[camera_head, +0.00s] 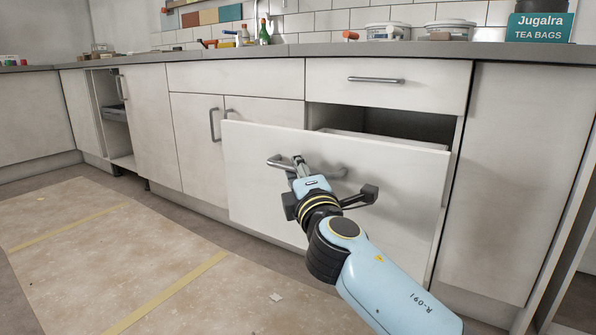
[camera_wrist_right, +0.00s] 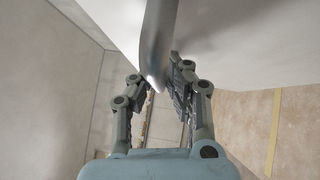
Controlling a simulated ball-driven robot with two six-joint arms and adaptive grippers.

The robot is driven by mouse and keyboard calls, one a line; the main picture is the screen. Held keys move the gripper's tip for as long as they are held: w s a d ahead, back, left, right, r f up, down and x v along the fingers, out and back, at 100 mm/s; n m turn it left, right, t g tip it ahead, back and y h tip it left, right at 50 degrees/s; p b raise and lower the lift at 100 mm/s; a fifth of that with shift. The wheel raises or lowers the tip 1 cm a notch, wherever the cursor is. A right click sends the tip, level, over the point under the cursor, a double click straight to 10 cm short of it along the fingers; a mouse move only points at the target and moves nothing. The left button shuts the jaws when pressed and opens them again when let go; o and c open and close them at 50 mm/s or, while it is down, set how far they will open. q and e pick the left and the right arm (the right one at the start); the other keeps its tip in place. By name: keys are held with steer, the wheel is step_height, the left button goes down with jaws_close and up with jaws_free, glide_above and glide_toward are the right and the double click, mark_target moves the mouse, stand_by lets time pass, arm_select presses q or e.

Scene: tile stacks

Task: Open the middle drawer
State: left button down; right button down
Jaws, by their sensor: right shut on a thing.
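The middle drawer (camera_head: 375,178) is pulled out from the cabinet below the shut top drawer (camera_head: 420,85). Its white front stands forward, and a dark gap shows above it. My right gripper (camera_head: 298,165) is shut on the drawer's metal handle (camera_head: 277,161), near the middle of the front. In the right wrist view the handle (camera_wrist_right: 158,45) runs down between the two fingers of my right gripper (camera_wrist_right: 158,88). The gripper hides part of the handle in the head view. My left gripper is not in view.
The countertop (camera_head: 300,49) holds tubs, bottles and a teal tea bag box (camera_head: 540,28). Shut cupboard doors (camera_head: 195,130) stand left of the drawer. An open cupboard (camera_head: 113,115) is farther left. The floor mat (camera_head: 120,250) in front is mostly clear.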

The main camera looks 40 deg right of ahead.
steer(key=shift+r, duration=0.15)
steer(key=c, duration=1.6)
jaws_free()
steer(key=v, duration=1.2)
